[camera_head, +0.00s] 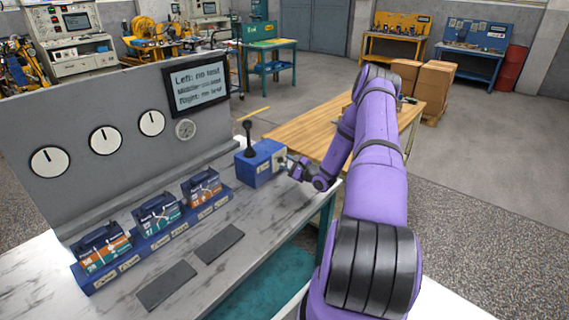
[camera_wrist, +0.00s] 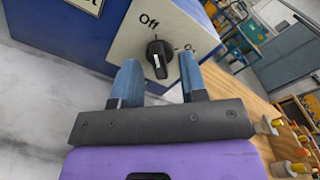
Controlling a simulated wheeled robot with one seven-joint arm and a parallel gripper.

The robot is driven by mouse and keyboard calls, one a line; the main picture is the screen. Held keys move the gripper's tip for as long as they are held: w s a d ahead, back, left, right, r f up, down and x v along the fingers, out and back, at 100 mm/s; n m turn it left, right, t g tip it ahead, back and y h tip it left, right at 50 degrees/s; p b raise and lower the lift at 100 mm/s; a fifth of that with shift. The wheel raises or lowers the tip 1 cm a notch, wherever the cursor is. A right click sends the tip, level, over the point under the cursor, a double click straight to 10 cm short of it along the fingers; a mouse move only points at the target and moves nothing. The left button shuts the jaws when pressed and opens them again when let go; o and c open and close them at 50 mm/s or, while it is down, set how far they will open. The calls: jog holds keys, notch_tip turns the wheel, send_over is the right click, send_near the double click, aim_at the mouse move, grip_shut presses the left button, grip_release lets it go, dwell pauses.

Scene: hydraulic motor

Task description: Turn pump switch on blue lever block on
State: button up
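The blue lever block (camera_head: 254,170) stands at the right end of the workbench, with an upright black lever (camera_head: 248,140) on top. In the wrist view its blue body (camera_wrist: 60,40) fills the upper left. The pump switch, a black rotary knob (camera_wrist: 160,56), sits on a cream plate marked "Off" above it and "On" to its right. The white mark on the knob is near vertical. My gripper (camera_wrist: 158,72) is open, its two blue fingers left and right of the knob. A gap shows on both sides. The fingertips' depth relative to the knob is unclear. My gripper also shows beside the block in the head view (camera_head: 289,166).
A blue rack (camera_head: 155,240) with several labelled modules runs along the bench, left of the block. A grey panel with dials (camera_head: 105,140) and a text screen (camera_head: 196,83) rises behind. A wooden table (camera_head: 310,132) stands beyond my arm. Two dark pads lie on the bench front.

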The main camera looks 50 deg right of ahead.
jog(key=shift+w, duration=0.75)
jog(key=shift+a, duration=0.1)
jog(key=shift+c, duration=0.4)
jog(key=c, duration=0.5)
